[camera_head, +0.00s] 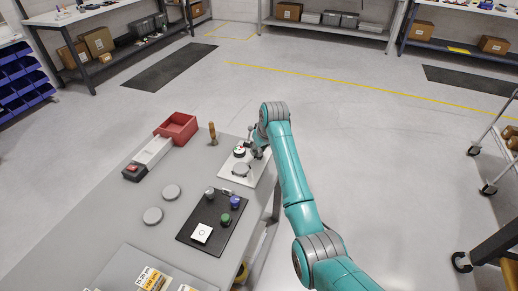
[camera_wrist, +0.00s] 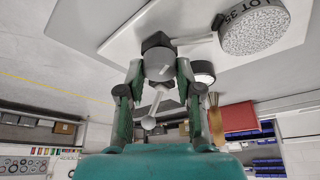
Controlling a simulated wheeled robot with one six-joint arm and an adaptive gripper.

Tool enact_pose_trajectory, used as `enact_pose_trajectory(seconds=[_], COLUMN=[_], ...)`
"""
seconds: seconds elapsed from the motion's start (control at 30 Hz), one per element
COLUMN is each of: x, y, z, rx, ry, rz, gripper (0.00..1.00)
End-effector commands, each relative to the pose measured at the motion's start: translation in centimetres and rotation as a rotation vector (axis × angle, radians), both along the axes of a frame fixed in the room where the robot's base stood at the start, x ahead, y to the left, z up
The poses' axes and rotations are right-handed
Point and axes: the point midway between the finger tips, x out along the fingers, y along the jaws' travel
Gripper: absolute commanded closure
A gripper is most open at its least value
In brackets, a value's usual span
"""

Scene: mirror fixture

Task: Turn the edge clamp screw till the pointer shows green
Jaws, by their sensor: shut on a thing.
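The white fixture plate (camera_head: 258,166) lies at the right edge of the grey table. A round grey disc (camera_head: 240,170) is on it, and in the wrist view the disc (camera_wrist: 255,28) is marked "LOT 35". My gripper (camera_head: 257,151) is at the plate's far right side. In the wrist view its two fingers (camera_wrist: 158,72) are shut on the grey clamp screw (camera_wrist: 157,62), which has a slanting bar ending in a ball (camera_wrist: 149,122). A round white-faced dial (camera_head: 239,151) stands beside it; its pointer and colour are too small to read.
A red bin (camera_head: 177,127), a wooden-handled tool (camera_head: 212,133) and a box with a red button (camera_head: 134,171) stand farther along the table. A black mat (camera_head: 193,233) with several small knobs lies nearer. Open floor lies beyond the table's right edge.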

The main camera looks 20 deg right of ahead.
Motion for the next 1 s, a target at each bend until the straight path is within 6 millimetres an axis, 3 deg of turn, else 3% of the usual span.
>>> enact_pose_trajectory(seconds=[0.4,0.97,1.0], x=[0.0,-0.01,-0.02], y=[0.03,0.02,0.02], z=[-0.01,-0.01,-0.02], rx=[0.0,-0.001,0.0], ry=[0.0,0.001,0.001], rz=[-0.2,-0.23,-0.23], gripper=[1.0,1.0,0.55])
